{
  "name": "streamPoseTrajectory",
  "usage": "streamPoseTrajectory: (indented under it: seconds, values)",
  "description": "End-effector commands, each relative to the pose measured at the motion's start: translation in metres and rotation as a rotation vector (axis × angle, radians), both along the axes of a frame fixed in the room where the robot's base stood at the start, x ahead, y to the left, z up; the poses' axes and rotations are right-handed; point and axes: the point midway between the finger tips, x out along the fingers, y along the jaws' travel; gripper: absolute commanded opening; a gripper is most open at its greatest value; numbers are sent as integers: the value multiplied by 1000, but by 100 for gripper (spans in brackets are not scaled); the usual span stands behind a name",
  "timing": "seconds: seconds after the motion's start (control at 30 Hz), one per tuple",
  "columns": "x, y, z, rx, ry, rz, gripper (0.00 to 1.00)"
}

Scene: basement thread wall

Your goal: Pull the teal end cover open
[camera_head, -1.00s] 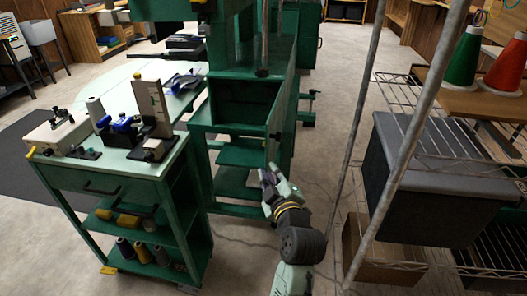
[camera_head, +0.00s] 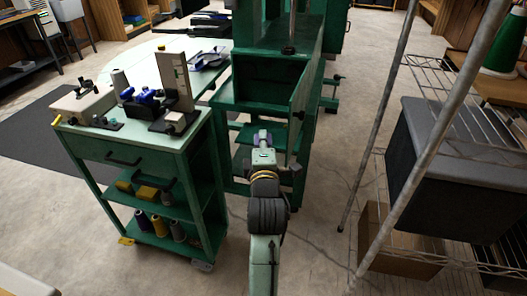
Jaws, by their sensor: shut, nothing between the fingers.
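The teal end cover (camera_head: 305,92) is a tall dark green panel on the right side of the green machine cabinet (camera_head: 226,99). It stands ajar, angled out toward me, and the dark opening shows to its left. A small dark handle sits near its free edge. My gripper (camera_head: 262,136) points forward in front of the cabinet, just left of the cover's free edge. It is shut and empty. Whether its side touches the cover cannot be told. My wrist hides the lower part of the cabinet.
A green cart (camera_head: 141,150) with tools on top and spools below stands close on the left. A wire rack with a grey bin (camera_head: 446,170) and metal posts stands on the right. Bare floor lies between the rack and the cabinet.

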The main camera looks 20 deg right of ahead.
Motion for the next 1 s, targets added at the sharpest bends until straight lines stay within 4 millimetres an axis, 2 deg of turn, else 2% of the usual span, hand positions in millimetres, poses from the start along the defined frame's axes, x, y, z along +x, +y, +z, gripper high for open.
streamPoseTrajectory:
  seconds: [0.03,0.13,0.37,0.87,1.0]
  values:
    - [12,-4,4,-1,1,1,0]
    - [31,-10,4,-1,1,0,0]
    - [10,-36,1,1,1,-4,0]
    - [5,-42,-1,0,0,-1,0]
    - [-2,-58,-3,0,0,-20,0]
